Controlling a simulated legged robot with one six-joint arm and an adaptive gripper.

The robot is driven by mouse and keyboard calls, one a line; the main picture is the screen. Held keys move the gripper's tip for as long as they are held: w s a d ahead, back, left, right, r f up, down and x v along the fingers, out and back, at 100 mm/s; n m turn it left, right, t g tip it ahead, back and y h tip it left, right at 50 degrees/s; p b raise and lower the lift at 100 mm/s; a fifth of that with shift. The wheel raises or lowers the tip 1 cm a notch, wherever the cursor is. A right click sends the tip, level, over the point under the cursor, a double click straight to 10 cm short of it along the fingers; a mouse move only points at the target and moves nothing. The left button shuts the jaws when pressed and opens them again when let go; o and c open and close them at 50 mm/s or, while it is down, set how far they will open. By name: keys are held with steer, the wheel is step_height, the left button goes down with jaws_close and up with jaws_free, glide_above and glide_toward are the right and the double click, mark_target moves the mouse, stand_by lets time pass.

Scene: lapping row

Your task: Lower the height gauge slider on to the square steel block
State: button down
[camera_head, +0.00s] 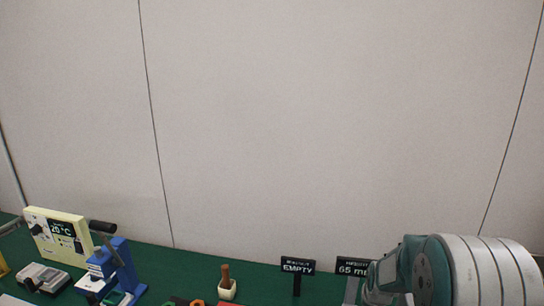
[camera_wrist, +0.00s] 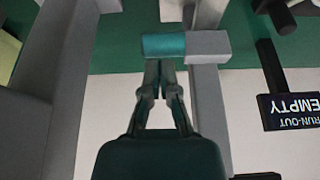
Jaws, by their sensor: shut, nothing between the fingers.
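In the wrist view my gripper (camera_wrist: 165,64) is shut and empty. Its fingertips are close to a teal and light grey block (camera_wrist: 208,46), which looks like the height gauge slider. I cannot tell whether they touch it. The block sits across a long grey bar (camera_wrist: 208,125), which looks like the gauge column. A small grey piece (camera_wrist: 172,10) shows at the top edge; I cannot tell whether it is the square steel block. In the head view my arm fills the lower right, and the gauge and steel block cannot be made out.
An EMPTY sign (camera_head: 298,266) stands on the green bench (camera_head: 170,262); a "65 m" sign (camera_head: 352,267) is partly hidden by my arm. A cream display unit (camera_head: 55,235), a blue device (camera_head: 120,265) and a wooden-handled item (camera_head: 226,285) are left. A large grey bar (camera_wrist: 45,110) is left in the wrist view.

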steer(key=shift+r, duration=2.7)
steer(key=shift+s+a+r, duration=0.1)
steer(key=shift+s+r, duration=0.05)
steer(key=shift+r, duration=0.05)
steer(key=s+a+r+n, duration=0.1)
steer(key=s+a+r, duration=0.3)
steer(key=s+r, duration=0.5)
steer(key=s+a+r+n, duration=0.1)
steer(key=s+a+r, duration=0.45)
steer(key=s, duration=0.45)
steer(key=s+a+r+t, duration=0.1)
steer(key=s, duration=0.8)
steer(key=shift+s+y, duration=0.2)
steer(key=shift+y, duration=0.2)
